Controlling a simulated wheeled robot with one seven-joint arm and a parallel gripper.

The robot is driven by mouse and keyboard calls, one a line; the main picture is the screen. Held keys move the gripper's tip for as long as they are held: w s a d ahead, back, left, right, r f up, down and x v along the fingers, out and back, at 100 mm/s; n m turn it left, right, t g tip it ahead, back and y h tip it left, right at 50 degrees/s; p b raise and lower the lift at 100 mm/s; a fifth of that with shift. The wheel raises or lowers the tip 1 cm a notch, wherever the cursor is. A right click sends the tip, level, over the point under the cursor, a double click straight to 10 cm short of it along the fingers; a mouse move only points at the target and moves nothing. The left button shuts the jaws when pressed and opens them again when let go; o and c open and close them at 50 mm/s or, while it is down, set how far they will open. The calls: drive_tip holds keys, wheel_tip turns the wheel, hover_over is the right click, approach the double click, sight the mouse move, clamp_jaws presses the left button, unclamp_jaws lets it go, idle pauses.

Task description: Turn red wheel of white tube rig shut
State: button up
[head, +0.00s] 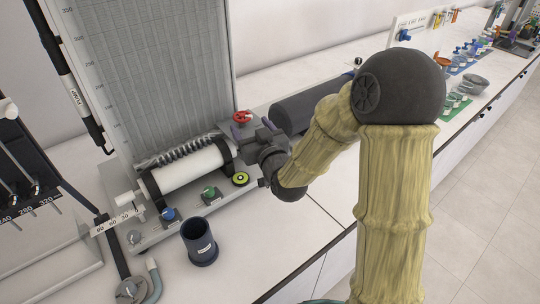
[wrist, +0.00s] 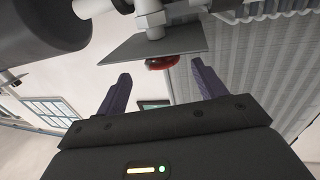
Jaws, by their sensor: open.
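The white tube rig has a thick white tube (head: 190,171) in dark clamps, in front of a tall grey manometer board (head: 150,75). Its red wheel (head: 242,117) is at the right end of the rig, just behind my gripper. My gripper (head: 251,127) is open and empty, with dark purple fingers. In the wrist view the red wheel (wrist: 162,62) shows between the fingertips and a little beyond them, partly hidden by a grey plate (wrist: 155,45). I see no contact between fingers and wheel.
A blue knob (head: 168,214), a green knob (head: 209,193) and a yellow-black knob (head: 240,179) line the rig's front. A dark cup (head: 199,243) stands before them. A dark cylinder (head: 303,107) lies right of the wheel. Bench space in front of my gripper is clear.

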drive_tip(key=b+v, duration=0.4)
drive_tip(key=v, duration=0.2)
drive_tip(key=shift+s+f, duration=0.15)
drive_tip(key=shift+f, duration=0.05)
drive_tip(key=shift+b, duration=0.5)
drive_tip(key=shift+b+v, duration=2.65)
drive_tip(key=shift+b, duration=1)
drive_tip(key=shift+a+r, duration=0.1)
drive_tip(key=shift+r, duration=0.15)
wheel_tip(320, 180, up, 10)
drive_tip(key=p, duration=1)
